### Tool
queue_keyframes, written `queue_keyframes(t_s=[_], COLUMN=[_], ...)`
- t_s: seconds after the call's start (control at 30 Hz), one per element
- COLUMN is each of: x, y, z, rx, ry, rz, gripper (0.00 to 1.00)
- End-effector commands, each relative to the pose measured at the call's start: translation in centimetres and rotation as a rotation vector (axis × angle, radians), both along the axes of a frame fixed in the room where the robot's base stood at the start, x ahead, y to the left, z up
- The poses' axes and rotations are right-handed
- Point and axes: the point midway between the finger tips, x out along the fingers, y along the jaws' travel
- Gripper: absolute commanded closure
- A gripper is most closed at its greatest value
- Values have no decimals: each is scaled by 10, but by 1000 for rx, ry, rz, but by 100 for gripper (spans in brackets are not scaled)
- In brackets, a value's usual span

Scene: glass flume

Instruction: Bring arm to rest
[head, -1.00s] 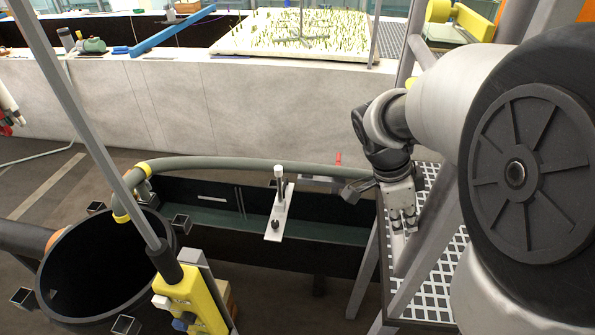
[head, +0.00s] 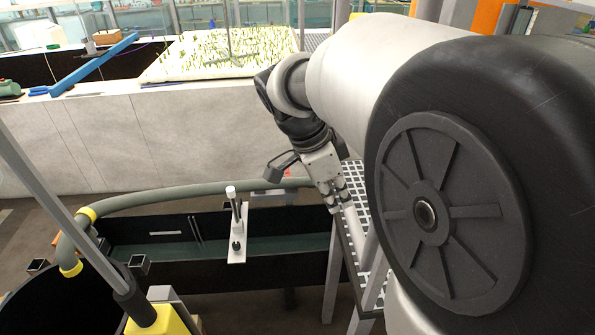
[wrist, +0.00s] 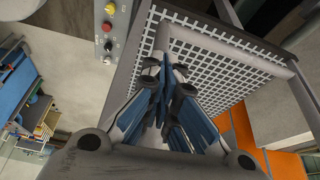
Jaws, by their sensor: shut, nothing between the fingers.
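My gripper (head: 337,205) is at the end of my folded arm, in the middle right of the head view. It points downward beside the grated metal platform (head: 350,184) and holds nothing. In the wrist view the blue-padded fingers of my gripper (wrist: 172,92) are close together and empty. The white grating (wrist: 225,62) with its grey frame shows beyond them. A grey rail passes close behind the fingers, and I cannot tell whether they touch it.
A long dark trough (head: 170,262) with a grey hose (head: 165,196) lies left of my gripper. A black barrel (head: 45,300) stands at the lower left. The pale flume wall (head: 150,135) runs behind. A control panel with buttons (wrist: 107,28) is near the platform.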

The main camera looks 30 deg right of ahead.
Motion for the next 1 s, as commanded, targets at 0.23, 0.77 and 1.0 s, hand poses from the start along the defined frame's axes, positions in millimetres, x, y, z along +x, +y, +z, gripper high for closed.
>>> queue_keyframes(t_s=[0.23,0.77,1.0], x=[1,-75,-116], y=[6,88,129], z=[14,-48,-96], rx=[1,133,49], ry=[0,1,-22], rz=[2,983,1588], gripper=[100,100,100])
